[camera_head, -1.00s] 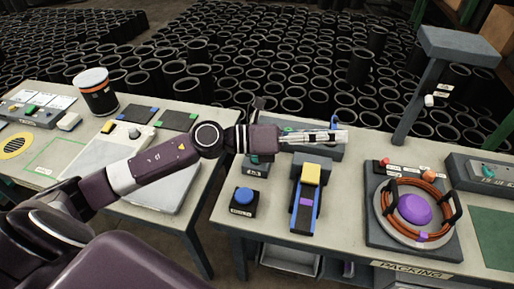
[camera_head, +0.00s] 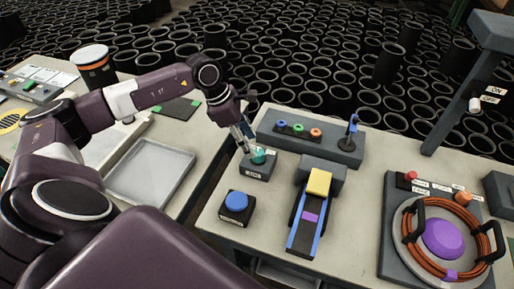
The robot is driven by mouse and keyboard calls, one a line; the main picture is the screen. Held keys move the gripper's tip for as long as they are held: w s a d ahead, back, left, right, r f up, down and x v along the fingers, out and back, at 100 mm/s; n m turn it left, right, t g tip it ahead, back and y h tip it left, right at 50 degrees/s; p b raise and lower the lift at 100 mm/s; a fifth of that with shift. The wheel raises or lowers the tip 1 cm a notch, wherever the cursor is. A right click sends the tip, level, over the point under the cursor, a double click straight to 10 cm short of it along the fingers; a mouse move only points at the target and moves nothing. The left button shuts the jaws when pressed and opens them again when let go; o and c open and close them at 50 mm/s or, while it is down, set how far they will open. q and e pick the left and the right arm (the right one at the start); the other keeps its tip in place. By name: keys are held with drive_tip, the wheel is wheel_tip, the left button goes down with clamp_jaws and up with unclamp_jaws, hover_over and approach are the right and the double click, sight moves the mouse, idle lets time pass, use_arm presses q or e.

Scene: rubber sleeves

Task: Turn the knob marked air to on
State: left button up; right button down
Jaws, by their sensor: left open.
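A teal knob (camera_head: 259,157) sits on a small dark grey box (camera_head: 262,171) at the left part of the packing table. The white label on the box's front is too small to read surely. My left gripper (camera_head: 247,146) points down at the knob from the upper left, its fingers at or just beside it. The fingers are open and partly cover the knob's left side; I cannot tell whether they touch it. My right gripper is not in view.
A blue button box (camera_head: 237,203) stands just in front of the knob box. A grey panel (camera_head: 340,150) with small colored rings is behind it. A blue-railed device (camera_head: 308,222) stands to the right. A coiled orange hose (camera_head: 408,243) lies farther right.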

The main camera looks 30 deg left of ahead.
sight(258, 152)
use_arm(q)
drive_tip(key=x, duration=0.2)
drive_tip(key=p+x, duration=0.1)
drive_tip(key=x, duration=0.1)
drive_tip(key=shift+w+f, duration=0.1)
drive_tip(key=shift+w, duration=0.25)
drive_tip(key=shift+d+f, duration=0.15)
drive_tip(key=shift+f, duration=0.15)
drive_tip(key=shift+s, duration=0.1)
drive_tip(key=shift+c, duration=0.5)
drive_tip(key=c, duration=1)
